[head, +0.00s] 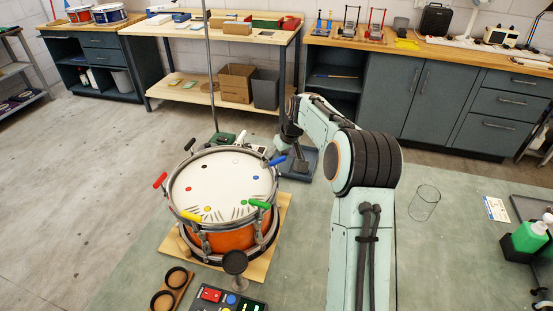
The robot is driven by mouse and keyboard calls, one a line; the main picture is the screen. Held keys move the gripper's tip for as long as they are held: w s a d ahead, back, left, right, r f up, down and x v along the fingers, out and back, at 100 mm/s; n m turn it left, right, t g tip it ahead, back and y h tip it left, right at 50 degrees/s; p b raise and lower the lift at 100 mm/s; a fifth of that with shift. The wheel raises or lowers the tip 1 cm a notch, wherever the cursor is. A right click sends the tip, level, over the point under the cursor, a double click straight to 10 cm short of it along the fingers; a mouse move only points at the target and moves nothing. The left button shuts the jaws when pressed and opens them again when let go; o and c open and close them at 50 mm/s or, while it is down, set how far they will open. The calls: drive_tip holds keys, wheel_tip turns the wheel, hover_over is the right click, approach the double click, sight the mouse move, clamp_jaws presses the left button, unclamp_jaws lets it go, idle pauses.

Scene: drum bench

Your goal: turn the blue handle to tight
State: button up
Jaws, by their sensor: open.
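An orange drum (232,239) with a white head (222,180) stands on a wooden board (277,232) on the bench. Coloured handles stick out around its rim. The blue handle (277,160) is on the drum's right side, pointing outward to the right. A blue dot (256,177) marks the head near it. My gripper (284,144) is open, just above and beyond the blue handle. The fingers are small and dark here, and I cannot tell whether they touch the handle.
Red (160,180), yellow (191,215), green (259,203) and black (189,144) handles surround the rim. A thin pole (208,70) rises behind the drum. A button panel (228,302) lies in front.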

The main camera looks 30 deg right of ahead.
drive_tip(key=shift+w+f, duration=0.25)
drive_tip(key=shift+f, duration=0.35)
drive_tip(key=c, duration=1.2)
drive_tip(key=shift+o, duration=0.2)
drive_tip(key=shift+m, duration=0.3)
drive_tip(key=m+h, duration=0.1)
drive_tip(key=m, duration=0.2)
drive_tip(key=m+h, duration=0.1)
drive_tip(key=m, duration=0.2)
drive_tip(key=shift+g+h, duration=0.3)
drive_tip(key=m+g+h, duration=0.1)
drive_tip(key=m, duration=0.5)
drive_tip(key=shift+m+g+h, duration=0.3)
drive_tip(key=shift+g+h, duration=0.1)
drive_tip(key=m+g, duration=0.1)
drive_tip(key=m, duration=0.2)
drive_tip(key=m+g, duration=0.1)
drive_tip(key=m, duration=0.2)
drive_tip(key=shift+g+h, duration=0.3)
drive_tip(key=m+g, duration=0.1)
drive_tip(key=m, duration=0.2)
drive_tip(key=m+g, duration=0.1)
drive_tip(key=m, duration=0.1)
drive_tip(key=shift+m, duration=0.4)
drive_tip(key=shift+y, duration=0.5)
